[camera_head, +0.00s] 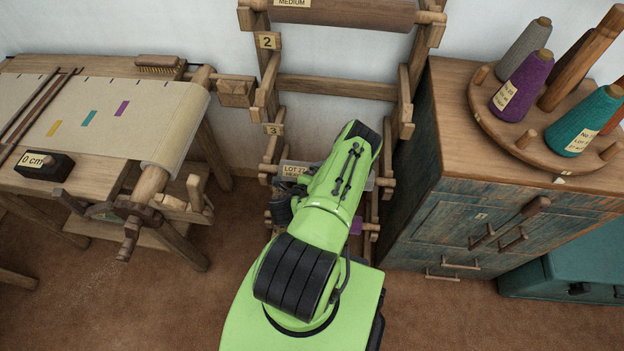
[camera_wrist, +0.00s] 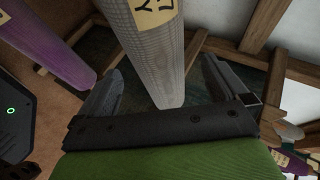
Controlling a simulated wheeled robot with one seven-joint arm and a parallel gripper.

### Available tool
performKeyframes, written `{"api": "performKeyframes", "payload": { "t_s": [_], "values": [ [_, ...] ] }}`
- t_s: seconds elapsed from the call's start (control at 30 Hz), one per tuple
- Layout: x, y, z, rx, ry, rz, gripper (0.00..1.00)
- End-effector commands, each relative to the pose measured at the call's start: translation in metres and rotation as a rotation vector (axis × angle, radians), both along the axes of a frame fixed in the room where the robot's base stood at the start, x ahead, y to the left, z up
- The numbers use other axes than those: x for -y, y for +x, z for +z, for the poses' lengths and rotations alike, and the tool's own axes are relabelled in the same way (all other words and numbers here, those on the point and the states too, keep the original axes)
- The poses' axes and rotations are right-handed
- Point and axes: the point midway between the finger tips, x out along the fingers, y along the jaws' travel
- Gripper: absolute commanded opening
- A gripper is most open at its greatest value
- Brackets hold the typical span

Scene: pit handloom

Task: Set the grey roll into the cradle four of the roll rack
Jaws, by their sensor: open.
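The grey roll (camera_wrist: 153,50), with a cream label, runs lengthwise toward my palm in the wrist view. Its near end lies between the two fingers of my open gripper (camera_wrist: 162,72), with gaps visible on both sides. In the head view a pale roll with a "LOT" label (camera_head: 294,171) shows below the number 3 plate, partly behind my arm. The roll rack (camera_head: 337,87) stands against the wall, with plates 2 (camera_head: 268,41) and 3 (camera_head: 273,129) visible. My arm hides its lower middle; I see no number 4 plate.
A purple roll (camera_wrist: 50,38) lies left of the grey one in the wrist view. A brown roll (camera_head: 345,13) sits high on the rack. The loom (camera_head: 110,100) stands left; a blue-green drawer cabinet (camera_head: 450,200) stands close on the right, with cones on top.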

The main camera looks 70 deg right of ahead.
Motion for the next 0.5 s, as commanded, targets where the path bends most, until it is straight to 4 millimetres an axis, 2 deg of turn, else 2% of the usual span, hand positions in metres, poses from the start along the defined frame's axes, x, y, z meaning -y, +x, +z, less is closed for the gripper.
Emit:
{"api": "performKeyframes", "payload": {
  "t_s": [0.03,0.5],
  "values": [
    [-0.005,0.001,0.011,-0.001,0.001,0.003,1.0],
    [-0.035,0.008,0.029,0.0,0.001,0.001,1.0]
  ]
}}
